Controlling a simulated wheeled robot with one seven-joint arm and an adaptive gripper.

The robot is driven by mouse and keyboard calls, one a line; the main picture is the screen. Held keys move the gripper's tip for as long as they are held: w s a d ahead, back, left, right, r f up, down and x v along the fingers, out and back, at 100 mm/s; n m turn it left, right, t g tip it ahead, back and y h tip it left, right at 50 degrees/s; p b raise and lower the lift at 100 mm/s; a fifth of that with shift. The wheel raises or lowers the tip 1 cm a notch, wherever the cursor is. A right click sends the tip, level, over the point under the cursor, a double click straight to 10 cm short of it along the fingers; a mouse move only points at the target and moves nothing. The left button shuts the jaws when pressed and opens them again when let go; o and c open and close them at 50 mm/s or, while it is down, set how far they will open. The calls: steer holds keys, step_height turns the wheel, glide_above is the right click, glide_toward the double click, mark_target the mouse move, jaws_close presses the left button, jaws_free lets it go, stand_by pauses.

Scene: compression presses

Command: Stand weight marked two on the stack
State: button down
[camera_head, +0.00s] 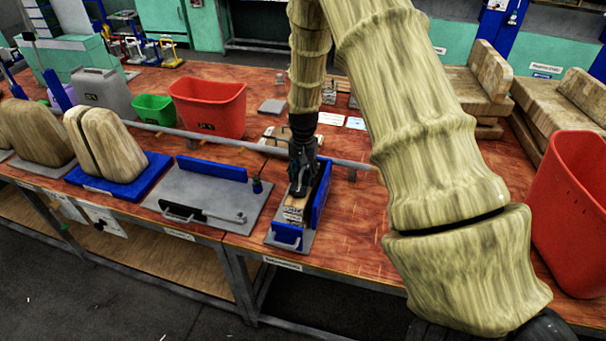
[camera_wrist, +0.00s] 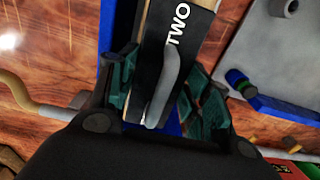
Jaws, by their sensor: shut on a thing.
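My gripper (camera_head: 299,184) points down at the small press with blue sides (camera_head: 320,200) at the middle of the table. The wrist view shows my fingers (camera_wrist: 162,90) on both sides of the grey handle of a black weight marked TWO (camera_wrist: 178,40). They are shut on it. A stack of light and dark slabs with white labels (camera_head: 292,214) shows in the press below and in front of my fingers. My gripper partly hides the press, and I cannot tell whether the held weight touches the stack.
A flat grey plate with a blue bar (camera_head: 210,195) lies left of the press. A long grey rail (camera_head: 235,143) runs behind it. A red bin (camera_head: 208,105) and a green bin (camera_head: 153,109) stand farther back. Another red bin (camera_head: 572,215) stands at the right.

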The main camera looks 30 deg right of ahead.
steer(key=shift+f, duration=0.3)
stand_by(0.5)
steer(key=c, duration=0.6)
jaws_free()
step_height(320, 180, up, 12)
steer(key=shift+r, duration=0.1)
stand_by(0.5)
